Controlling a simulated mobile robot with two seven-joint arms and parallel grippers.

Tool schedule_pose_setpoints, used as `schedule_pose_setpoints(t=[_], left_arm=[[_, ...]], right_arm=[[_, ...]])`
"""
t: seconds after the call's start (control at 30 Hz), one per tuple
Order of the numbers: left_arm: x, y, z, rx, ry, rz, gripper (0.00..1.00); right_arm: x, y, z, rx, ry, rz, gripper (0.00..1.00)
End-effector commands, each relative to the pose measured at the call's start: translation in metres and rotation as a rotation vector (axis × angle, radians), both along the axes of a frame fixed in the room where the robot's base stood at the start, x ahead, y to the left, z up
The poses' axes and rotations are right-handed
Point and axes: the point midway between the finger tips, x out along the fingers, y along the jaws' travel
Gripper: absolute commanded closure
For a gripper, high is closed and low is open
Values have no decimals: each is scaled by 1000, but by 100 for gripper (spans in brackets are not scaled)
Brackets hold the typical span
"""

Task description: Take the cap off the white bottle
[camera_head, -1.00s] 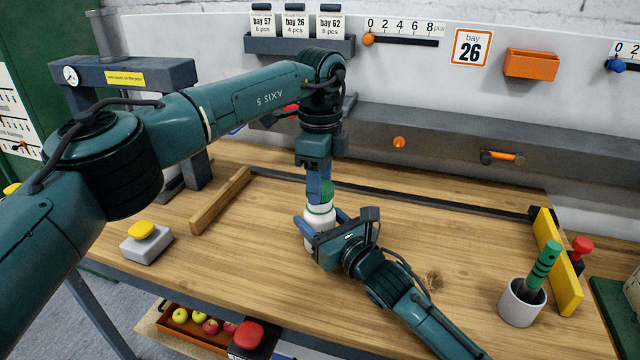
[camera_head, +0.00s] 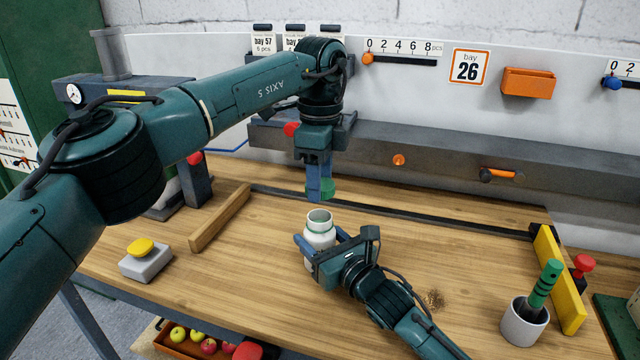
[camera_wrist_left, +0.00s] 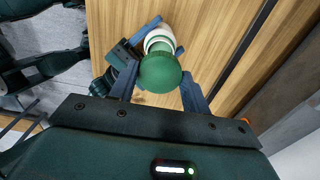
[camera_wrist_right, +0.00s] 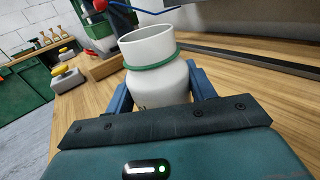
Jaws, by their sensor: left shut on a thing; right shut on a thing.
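The white bottle (camera_head: 319,232) stands upright on the wooden bench with its mouth open and a green ring around its neck. My right gripper (camera_head: 322,240) is shut on its body from the front right; the right wrist view shows the bottle (camera_wrist_right: 152,70) between the blue fingers. The green cap (camera_head: 326,187) is off the bottle, in the air just above it. My left gripper (camera_head: 319,180) points down and is shut on the cap. In the left wrist view the cap (camera_wrist_left: 160,72) sits between the fingers and partly hides the bottle (camera_wrist_left: 160,38).
A wooden strip (camera_head: 220,218) and a grey box with a yellow button (camera_head: 141,247) are at left. A cup (camera_head: 524,322) with a green-handled tool (camera_head: 545,280) and a yellow bar (camera_head: 560,268) are at right. The bench between bottle and cup is mostly clear.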

Motion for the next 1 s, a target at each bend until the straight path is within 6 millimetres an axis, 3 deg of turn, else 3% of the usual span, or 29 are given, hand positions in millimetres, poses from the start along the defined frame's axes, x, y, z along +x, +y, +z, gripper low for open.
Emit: schedule_pose_setpoints(t=[0.03, 0.07, 0.3, 0.37, 0.67, 1.0], left_arm=[[0, 0, 0, 0, 0, 0, 80], [0, 0, 0, 0, 0, 0, 80], [0, 0, -1, 0, 0, 0, 80], [0, 0, -1, 0, 0, 0, 80], [0, 0, 0, 0, 0, 0, 80], [0, 0, 0, 0, 0, 0, 80]], right_arm=[[0, 0, 0, -1, 1, -1, 100], [0, 0, 0, -1, 1, -1, 44], [0, 0, 0, -1, 1, 0, 24], [0, 0, 0, 0, 0, 0, 20], [-3, -3, 0, -1, -1, 0, 20], [-54, -38, -2, -3, 1, 0, 20]])
